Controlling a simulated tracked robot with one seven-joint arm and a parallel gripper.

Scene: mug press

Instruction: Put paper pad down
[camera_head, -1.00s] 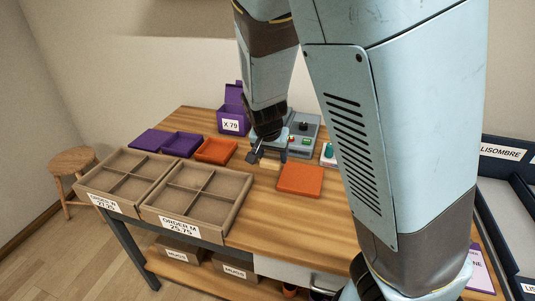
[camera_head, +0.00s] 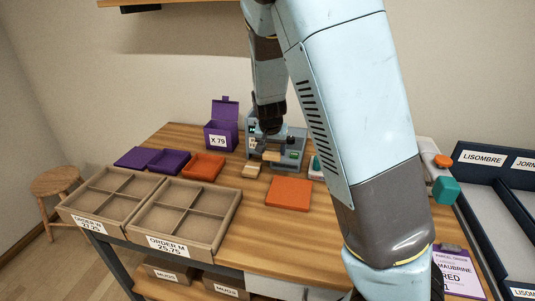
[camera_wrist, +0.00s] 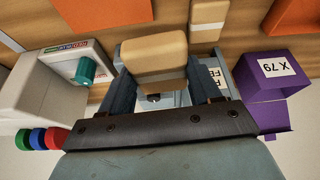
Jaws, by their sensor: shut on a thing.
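My gripper (camera_head: 270,146) is shut on a tan, cream-edged block that looks like the paper pad (camera_wrist: 153,55). In the wrist view the pad sits between the two dark fingers; in the head view it shows just in front of the grey press (camera_head: 292,157). The pad appears to be held above the table, but its exact height is hard to tell. A second, similar tan block (camera_head: 252,170) lies on the table to the left; it also shows in the wrist view (camera_wrist: 208,18).
An orange mat (camera_head: 289,192) lies in front of the press. Divided order boxes (camera_head: 187,212) fill the front left. Bare wood (camera_head: 250,225) lies between.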

